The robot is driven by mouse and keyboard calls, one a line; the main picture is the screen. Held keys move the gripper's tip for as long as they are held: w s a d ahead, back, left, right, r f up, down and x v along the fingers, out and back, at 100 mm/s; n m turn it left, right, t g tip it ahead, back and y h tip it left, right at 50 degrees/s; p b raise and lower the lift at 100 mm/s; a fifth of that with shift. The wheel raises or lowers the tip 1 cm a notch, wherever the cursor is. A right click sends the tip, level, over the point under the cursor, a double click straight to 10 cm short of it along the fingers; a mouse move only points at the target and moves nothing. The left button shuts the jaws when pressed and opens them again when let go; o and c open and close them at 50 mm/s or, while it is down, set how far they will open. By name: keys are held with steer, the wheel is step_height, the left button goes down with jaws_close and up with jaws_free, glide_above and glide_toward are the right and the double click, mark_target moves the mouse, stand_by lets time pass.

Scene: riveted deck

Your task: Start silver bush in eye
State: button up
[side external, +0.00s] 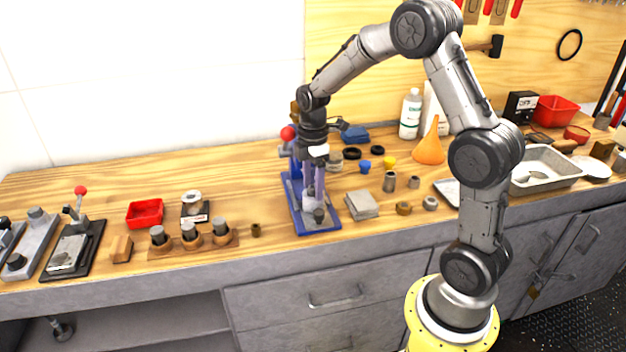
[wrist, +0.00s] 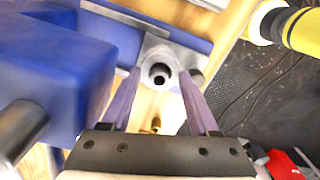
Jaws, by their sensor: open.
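My gripper (side external: 313,193) points straight down over the blue arbor press (side external: 293,205), low above its base. In the wrist view my gripper (wrist: 161,75) is open, with a purple finger on each side of a silver ring with a dark hole (wrist: 160,74). The ring stands in or on a grey metal piece (wrist: 154,48); I cannot tell whether it is the bush, the eye or both, nor how deep any bush sits. In the side view a small dark grey cylinder (side external: 319,214) shows at the fingertips; the fingers partly hide the grey part beside it.
A stack of grey plates (side external: 362,205) lies right of the press. Loose silver sleeves (side external: 389,181) and a brass ring (side external: 404,208) stand further right. A wooden block with dark-topped pegs (side external: 192,240) is at left. The press body (wrist: 50,75) is close at left in the wrist view.

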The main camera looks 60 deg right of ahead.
step_height(320, 180, up, 14)
stand_by(0.5)
steer(key=s+a+r+m+t, duration=0.3)
steer(key=s+a+r+m, duration=0.15)
steer(key=s+a, duration=0.45)
steer(key=s+a+f+m+t, duration=0.1)
steer(key=s+a+f+m, duration=0.1)
steer(key=s, duration=0.4)
steer(key=s+a+f+m+t, duration=0.1)
steer(key=s+f+m, duration=0.1)
steer(key=s+m, duration=0.3)
steer(key=shift+s+a+t, duration=0.3)
steer(key=shift+s+a, duration=0.05)
steer(key=shift+s, duration=0.55)
